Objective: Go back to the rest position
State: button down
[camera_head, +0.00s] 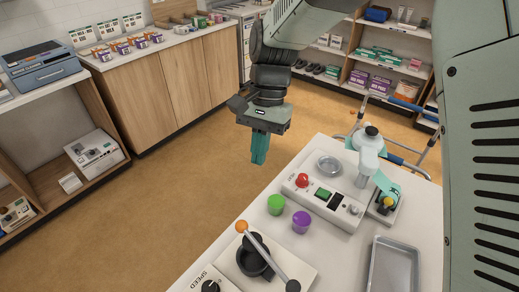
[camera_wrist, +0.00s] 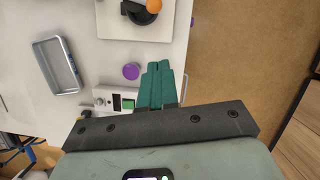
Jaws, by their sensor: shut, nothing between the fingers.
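My gripper (camera_head: 260,150) hangs in the air, pointing down, beyond the far left edge of the white table (camera_head: 342,266). Its teal fingers are shut together with nothing between them. The fingers also show in the wrist view (camera_wrist: 158,72), closed side by side. Nothing touches the gripper.
Open floor (camera_head: 190,190) lies left of the table.

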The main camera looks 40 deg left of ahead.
dwell(0.3)
jog(key=w+d+r+m+t+y, duration=0.1)
jog(key=w+d+r+t, duration=0.1)
jog(key=d+r, duration=0.6)
jog(key=w+d+r+t+y, duration=0.1)
jog(key=w+d+r+t, duration=0.3)
jog(key=d, duration=0.7)
jog(key=s+d+r+t, duration=0.1)
jog(key=s+d+r, duration=0.1)
jog(key=s+d, duration=0.3)
jog(key=s+d+r+m+t+h, duration=0.1)
jog(key=s+d+r, duration=0.2)
jog(key=d, duration=1)
jog(key=s, duration=0.3)
jog(key=shift+s+d+r+t, duration=0.15)
jog(key=shift+d+r+t, duration=0.15)
jog(key=shift+d+t, duration=0.1)
